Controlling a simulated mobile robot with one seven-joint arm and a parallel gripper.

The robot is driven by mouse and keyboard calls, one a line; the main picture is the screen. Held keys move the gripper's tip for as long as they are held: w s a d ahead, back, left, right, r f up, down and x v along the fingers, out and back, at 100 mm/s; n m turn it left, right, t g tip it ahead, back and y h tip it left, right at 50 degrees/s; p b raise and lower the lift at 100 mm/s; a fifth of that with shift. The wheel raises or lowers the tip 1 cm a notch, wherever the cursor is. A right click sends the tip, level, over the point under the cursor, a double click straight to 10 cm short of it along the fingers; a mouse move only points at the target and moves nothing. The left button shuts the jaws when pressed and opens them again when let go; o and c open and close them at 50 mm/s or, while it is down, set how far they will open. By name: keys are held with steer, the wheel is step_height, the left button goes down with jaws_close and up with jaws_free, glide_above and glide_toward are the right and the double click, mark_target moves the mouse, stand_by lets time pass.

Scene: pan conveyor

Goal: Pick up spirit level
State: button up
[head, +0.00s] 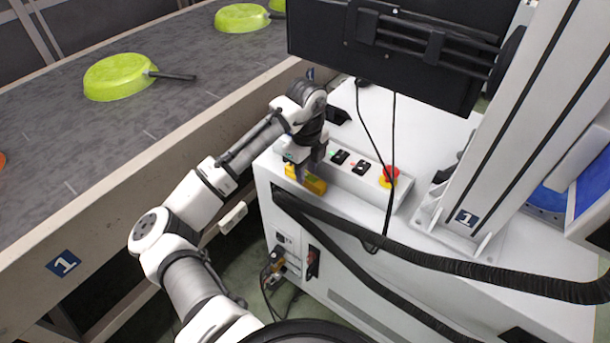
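The spirit level (314,185) is a small yellow bar. The fingers hide part of the level's middle. I cannot tell from this view whether the fingers are closed on it or only around it, or whether the level still touches the cabinet top.
A monitor (400,45) hangs above. A black hose (430,258) crosses the cabinet front. The conveyor (60,130) with green pans (118,78) is left.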

steer(key=shift+f, duration=0.7)
steer(key=c, duration=0.7)
steer(key=shift+o, duration=0.2)
steer(key=shift+r, duration=0.2)
